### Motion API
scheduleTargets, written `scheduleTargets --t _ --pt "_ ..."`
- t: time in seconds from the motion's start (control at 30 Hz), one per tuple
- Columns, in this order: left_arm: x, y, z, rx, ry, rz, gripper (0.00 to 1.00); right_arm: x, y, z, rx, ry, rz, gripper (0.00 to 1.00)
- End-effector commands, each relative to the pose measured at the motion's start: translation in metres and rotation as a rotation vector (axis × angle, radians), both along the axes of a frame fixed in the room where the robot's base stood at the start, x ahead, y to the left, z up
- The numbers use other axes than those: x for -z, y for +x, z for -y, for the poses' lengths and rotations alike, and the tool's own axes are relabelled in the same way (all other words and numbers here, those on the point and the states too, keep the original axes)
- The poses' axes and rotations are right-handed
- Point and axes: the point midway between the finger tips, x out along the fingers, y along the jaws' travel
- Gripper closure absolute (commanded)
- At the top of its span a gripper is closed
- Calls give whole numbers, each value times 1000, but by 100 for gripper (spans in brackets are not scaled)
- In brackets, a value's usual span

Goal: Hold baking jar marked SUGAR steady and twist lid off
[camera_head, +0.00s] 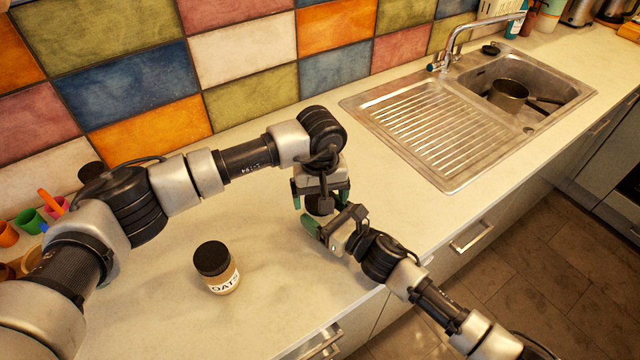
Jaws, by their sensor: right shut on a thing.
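A dark round lid (318,204) shows between the fingers of my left gripper (320,196), which reaches down over it from above. I cannot tell whether these fingers press on the lid or stand apart from it. My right gripper (332,224) comes from the lower right and is shut on the jar just below the lid. The jar's body and any SUGAR marking are hidden by the two grippers. Another jar, marked OATS (221,282), stands upright with its black lid on, to the left on the counter.
The counter (270,310) is clear around the OATS jar. A metal sink (440,130) with a drainer lies to the right, with a pot (508,95) in its basin. Coloured cups (28,221) stand at the far left. The counter's front edge runs close behind my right gripper.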

Motion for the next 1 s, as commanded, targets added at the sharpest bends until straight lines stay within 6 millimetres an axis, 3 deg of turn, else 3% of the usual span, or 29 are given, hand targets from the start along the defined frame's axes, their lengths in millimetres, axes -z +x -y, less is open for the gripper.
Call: scheduleTargets --t 0.27,0.6,0.77,1.0 --pt "2 0 0 0 0 0 12 1 0 0 0 0 -1 93" --pt "1 0 0 0 -1 -1 62 1 0 0 0 0 -1 93" --pt "1 0 0 -33 -1 -1 62 1 0 0 0 0 -1 93" --pt "1 0 0 -430 -1 0 62 1 0 0 1 -1 -2 93"
